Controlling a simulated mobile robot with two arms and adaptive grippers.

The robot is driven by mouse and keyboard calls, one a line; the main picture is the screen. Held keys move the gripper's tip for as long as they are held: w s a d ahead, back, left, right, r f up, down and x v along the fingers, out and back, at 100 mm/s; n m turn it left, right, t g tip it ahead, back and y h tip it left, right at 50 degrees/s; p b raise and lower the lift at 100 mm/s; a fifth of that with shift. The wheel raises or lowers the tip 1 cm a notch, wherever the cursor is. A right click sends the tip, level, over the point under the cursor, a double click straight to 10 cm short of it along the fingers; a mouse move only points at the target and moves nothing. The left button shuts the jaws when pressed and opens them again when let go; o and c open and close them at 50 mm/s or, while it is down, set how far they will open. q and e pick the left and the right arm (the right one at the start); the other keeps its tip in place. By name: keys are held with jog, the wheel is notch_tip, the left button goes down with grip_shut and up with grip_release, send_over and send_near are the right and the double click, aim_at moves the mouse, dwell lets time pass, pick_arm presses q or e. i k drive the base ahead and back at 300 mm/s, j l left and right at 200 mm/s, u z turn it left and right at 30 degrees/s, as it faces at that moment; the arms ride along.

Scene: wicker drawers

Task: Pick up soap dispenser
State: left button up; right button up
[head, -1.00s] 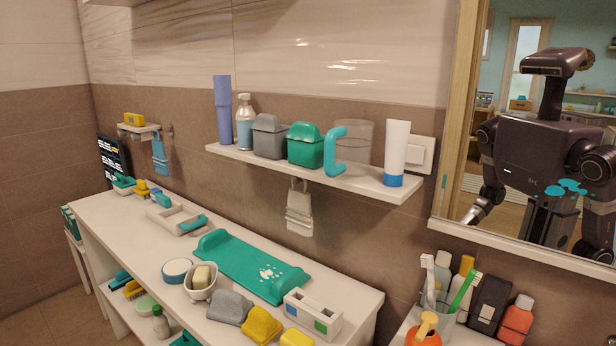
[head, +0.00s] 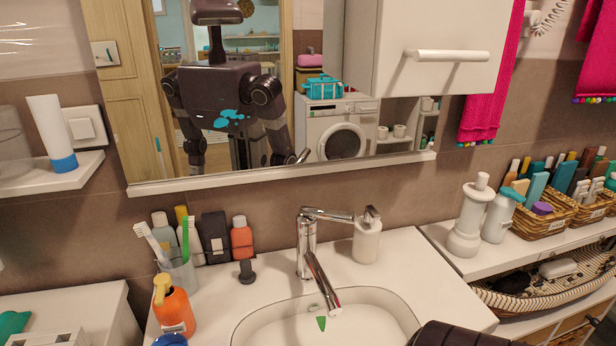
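A white soap dispenser (head: 367,240) with a metal pump top stands upright on the sink counter, just right of the chrome faucet (head: 308,245). An orange pump bottle (head: 173,310) with a yellow head stands at the counter's left front. A pale grey-blue pump bottle (head: 499,217) with a teal top stands on the right-hand shelf beside a white turned bottle (head: 469,220). I cannot tell from the pictures which one the task means. A dark ribbed part of my arm shows at the bottom right edge. Neither gripper is directly in view.
The white basin (head: 330,325) lies in front of the faucet. A cup (head: 181,272) with toothbrushes and several bottles stand at the counter's left back. A mirror (head: 140,187) and a white cabinet (head: 430,50) are above. Wicker baskets (head: 545,221) fill the right shelf.

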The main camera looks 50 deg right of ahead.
aim_at(364, 248)
jog(key=z, duration=2.05)
jog(key=l+u, duration=0.2)
jog(key=l, duration=0.5)
jog(key=k+l+u, duration=0.2)
jog(key=l, duration=0.55)
jog(key=i, duration=0.05)
